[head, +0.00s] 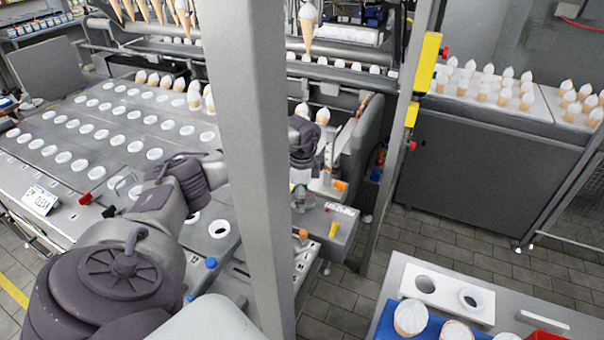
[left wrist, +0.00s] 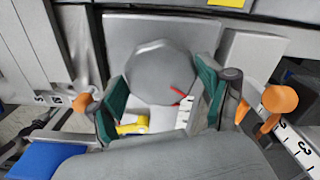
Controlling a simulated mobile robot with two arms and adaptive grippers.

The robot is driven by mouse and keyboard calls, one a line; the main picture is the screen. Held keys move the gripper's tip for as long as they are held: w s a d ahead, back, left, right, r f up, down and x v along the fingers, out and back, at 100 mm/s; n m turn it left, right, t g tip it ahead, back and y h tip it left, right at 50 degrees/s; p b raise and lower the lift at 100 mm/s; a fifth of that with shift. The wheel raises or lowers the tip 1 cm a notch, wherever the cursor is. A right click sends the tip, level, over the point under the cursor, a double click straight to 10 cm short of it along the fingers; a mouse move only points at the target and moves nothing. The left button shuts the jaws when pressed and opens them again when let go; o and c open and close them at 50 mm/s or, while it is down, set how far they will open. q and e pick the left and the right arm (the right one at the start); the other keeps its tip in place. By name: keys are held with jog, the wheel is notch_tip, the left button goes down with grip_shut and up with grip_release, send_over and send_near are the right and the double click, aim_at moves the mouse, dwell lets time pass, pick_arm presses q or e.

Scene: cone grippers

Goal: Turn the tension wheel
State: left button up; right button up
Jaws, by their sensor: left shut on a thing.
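The tension wheel (left wrist: 160,68) is a round grey knob with a red mark, seen in the left wrist view against a pale plate. My left gripper (left wrist: 163,84) has its two green-padded fingers on either side of the wheel and is shut on it. A white scale with dark marks and a yellow part show just below the wheel. My right gripper is not in view.
The grey post (head: 250,170) stands close in front. Orange knobs (left wrist: 281,99) flank the gripper, and a blue block (left wrist: 42,160) is at lower left. A tray table (head: 130,130) with round holes lies at left. A bench with cones (head: 565,325) is at lower right.

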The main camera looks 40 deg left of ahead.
pick_arm(q)
jog(key=shift+r+n+p, duration=0.1)
jog(key=shift+n+p, duration=0.85)
jog(key=shift+n, duration=1.15)
jog(key=o, duration=1.1)
notch_tip(320, 180, up, 12)
jog(key=shift+f, duration=0.1)
jog(key=shift+s, duration=0.1)
